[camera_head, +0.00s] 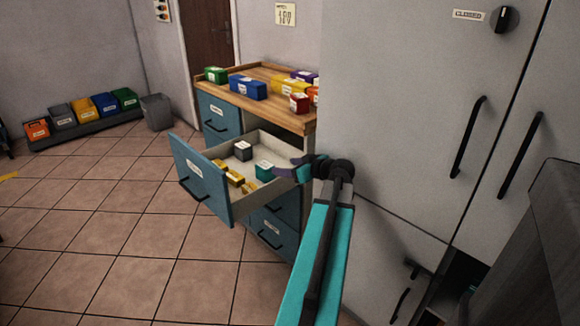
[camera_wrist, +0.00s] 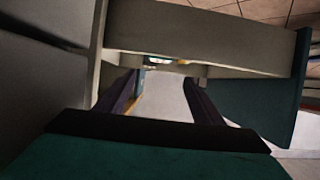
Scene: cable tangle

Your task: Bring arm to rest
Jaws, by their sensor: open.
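My arm is stretched forward, its teal link rising from the bottom of the head view to a dark wrist joint. My gripper (camera_head: 292,167) is at the right side of an open drawer (camera_head: 200,178), close to the drawer's right wall; I cannot tell whether it touches. In the wrist view my gripper (camera_wrist: 163,82) shows two dark fingers spread apart with nothing held between them. Pale drawer panels cross beyond the fingertips. Inside the drawer are a grey box (camera_head: 243,151), a teal box (camera_head: 265,172) and several yellow boxes (camera_head: 235,178).
A wooden counter (camera_head: 262,75) above the drawer holds several coloured boxes. Tall grey cabinets (camera_head: 420,110) stand close on the right of my arm. Coloured bins (camera_head: 82,108) and a grey waste bin (camera_head: 157,112) line the far left wall.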

